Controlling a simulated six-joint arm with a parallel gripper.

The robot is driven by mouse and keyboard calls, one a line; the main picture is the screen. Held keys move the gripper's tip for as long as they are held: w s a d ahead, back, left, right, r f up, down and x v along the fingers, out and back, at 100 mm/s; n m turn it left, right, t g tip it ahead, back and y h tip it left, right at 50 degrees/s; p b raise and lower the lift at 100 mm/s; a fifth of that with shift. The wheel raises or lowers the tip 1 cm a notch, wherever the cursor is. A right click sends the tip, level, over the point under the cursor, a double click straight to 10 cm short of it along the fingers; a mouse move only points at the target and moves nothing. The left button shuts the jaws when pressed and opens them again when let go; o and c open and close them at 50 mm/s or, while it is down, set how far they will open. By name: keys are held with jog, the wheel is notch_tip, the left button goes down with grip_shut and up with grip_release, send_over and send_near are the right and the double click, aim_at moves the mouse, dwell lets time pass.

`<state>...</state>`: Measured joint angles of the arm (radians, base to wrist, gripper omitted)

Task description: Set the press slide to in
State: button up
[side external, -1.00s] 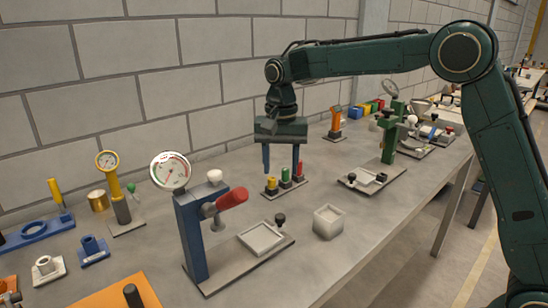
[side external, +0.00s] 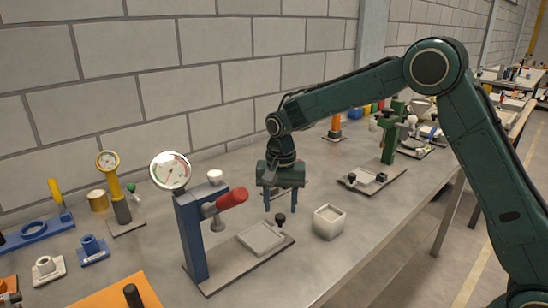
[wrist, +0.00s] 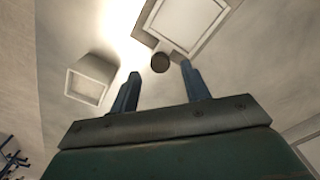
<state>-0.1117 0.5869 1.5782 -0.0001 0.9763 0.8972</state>
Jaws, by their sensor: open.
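The blue press (side external: 190,235) has a red handle (side external: 232,198) and a round gauge, and stands on a grey base plate. Its slide, a pale square tray (side external: 262,237), lies on the plate to the right of the press ram (side external: 216,222). A black knob (side external: 280,218) stands at the tray's right end. My gripper (side external: 281,207) is open and points down just above the knob. In the wrist view the knob (wrist: 160,62) shows between the fingertips, with the tray (wrist: 165,40) beyond it. I cannot tell whether the fingers touch the knob.
An open white box (side external: 329,222) stands just right of the knob; it also shows in the wrist view (wrist: 88,82). A green press (side external: 389,145) with its own plate and tray stands farther back. The bench front on the right is clear.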

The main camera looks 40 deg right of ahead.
aim_at(280, 216)
jog(key=shift+f, duration=1.55)
jog(key=shift+c, duration=0.2)
jog(key=shift+a, duration=0.1)
grip_shut()
